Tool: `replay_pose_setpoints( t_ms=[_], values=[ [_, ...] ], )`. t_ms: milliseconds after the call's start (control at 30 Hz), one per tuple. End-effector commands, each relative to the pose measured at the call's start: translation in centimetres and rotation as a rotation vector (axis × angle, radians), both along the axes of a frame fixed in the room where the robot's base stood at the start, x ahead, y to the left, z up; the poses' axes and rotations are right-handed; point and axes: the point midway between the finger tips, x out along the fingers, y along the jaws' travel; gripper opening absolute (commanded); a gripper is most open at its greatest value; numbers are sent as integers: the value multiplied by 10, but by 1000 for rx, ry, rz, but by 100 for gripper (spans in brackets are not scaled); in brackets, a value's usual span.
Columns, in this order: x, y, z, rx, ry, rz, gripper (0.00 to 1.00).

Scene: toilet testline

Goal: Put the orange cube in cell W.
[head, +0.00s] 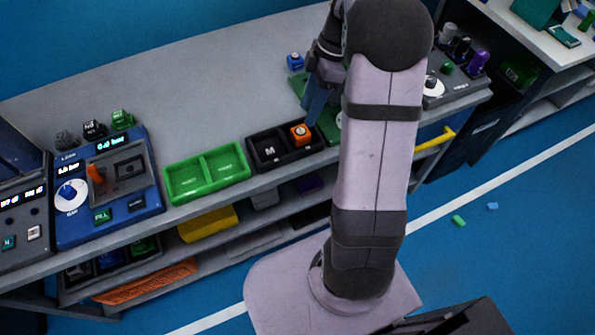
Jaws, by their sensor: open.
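The orange cube (301,133) sits in the right cell of a black two-cell tray (255,162) near the bench's front edge. The tray's left cell is empty and bears a white letter that looks like M from here. Any letter in the right cell is hidden by the cube. My gripper (314,110) is open, just above and to the right of the cube, apart from it as far as I can see. My arm hides part of the gripper.
An empty green two-cell tray (168,192) stands left of the black tray. A blue control panel (78,232) stands further left. A blue cube (295,62) lies behind, and a green board (299,82) lies partly behind my gripper. The bench's back left is clear.

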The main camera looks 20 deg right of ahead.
Motion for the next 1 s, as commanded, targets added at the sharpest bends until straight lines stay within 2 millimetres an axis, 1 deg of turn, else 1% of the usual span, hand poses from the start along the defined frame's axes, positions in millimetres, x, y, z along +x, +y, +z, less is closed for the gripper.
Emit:
replay_pose_setpoints(
  t_ms=[33,200,400,500,600,733,867,1000],
  values=[
    [-8,13,0,-24,29,-62,43],
    [-41,49,-5,-125,120,-351,43],
    [-87,83,-16,-228,169,-696,43],
    [-110,95,-22,-262,175,-860,43],
    [-131,104,-29,-283,174,-1001,43],
    [-151,112,-36,-293,169,-1137,43],
    [-163,115,-40,-295,166,-1220,43],
    [-167,116,-42,-294,164,-1255,43]
  ],
)
